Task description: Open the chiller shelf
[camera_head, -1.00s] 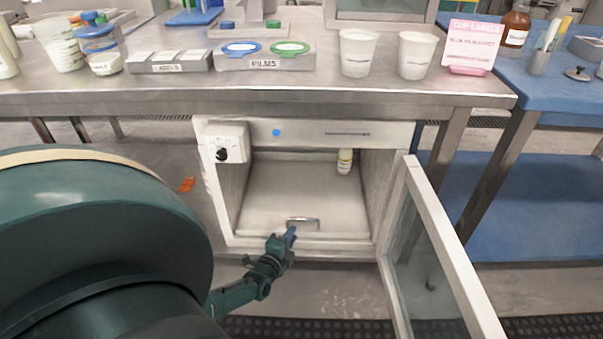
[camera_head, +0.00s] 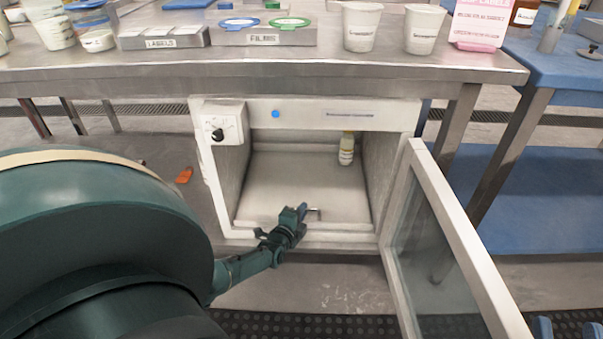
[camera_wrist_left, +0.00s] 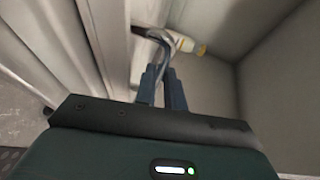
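The chiller is a white cabinet (camera_head: 205,165) under the steel table, with its glass door (camera_head: 468,255) swung open to the right. Its pale shelf (camera_head: 275,180) lies inside, with a small metal handle (camera_head: 315,211) at the front edge. A small bottle (camera_head: 346,155) with a yellow band stands at the back right of the shelf. My left gripper (camera_head: 302,211) is at the handle. In the left wrist view, its blue fingers (camera_wrist_left: 162,88) straddle the curved handle (camera_wrist_left: 166,45); whether they clamp it is unclear. My right gripper (camera_head: 567,330) shows only blue fingertips, set apart, at the bottom right.
A knob box (camera_head: 227,123) sits on the cabinet's upper left. The steel table (camera_head: 270,72) above holds label and film trays and white cups (camera_head: 361,25). The open door edge juts forward on the right. Floor in front of the cabinet is clear.

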